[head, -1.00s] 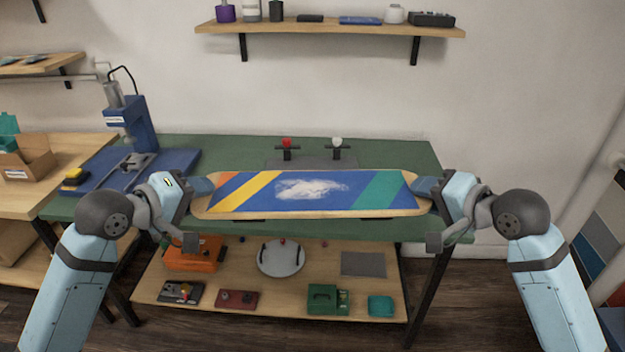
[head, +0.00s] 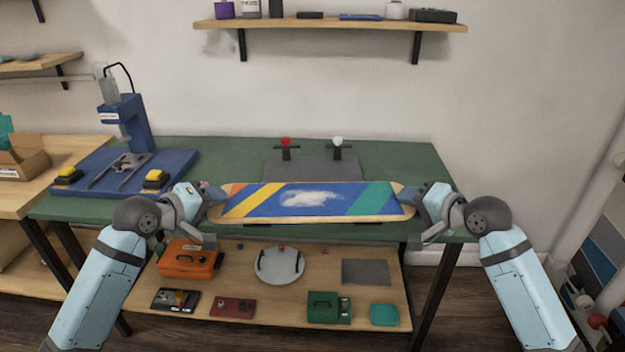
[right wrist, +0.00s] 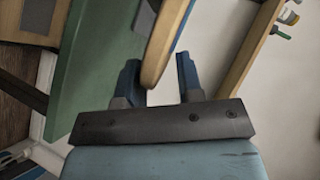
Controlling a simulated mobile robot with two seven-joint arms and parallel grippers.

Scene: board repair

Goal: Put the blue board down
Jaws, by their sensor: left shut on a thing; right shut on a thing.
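The blue board (head: 305,200) has orange, yellow and teal stripes and a white cloud-like patch. It is level over the front edge of the green workbench (head: 400,160); I cannot tell whether it touches the top. My left gripper (head: 214,200) is shut on its left end. My right gripper (head: 418,202) is shut on its right end. In the right wrist view the board's edge (right wrist: 165,45) runs between the blue fingers of my right gripper (right wrist: 160,80).
A grey mat (head: 315,168) with a red-knobbed clamp (head: 286,147) and a white-knobbed clamp (head: 337,147) lies behind the board. A blue press (head: 125,150) stands at the left. The lower shelf (head: 250,285) holds an orange toolbox (head: 190,262) and other items. A wall shelf (head: 330,26) hangs above.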

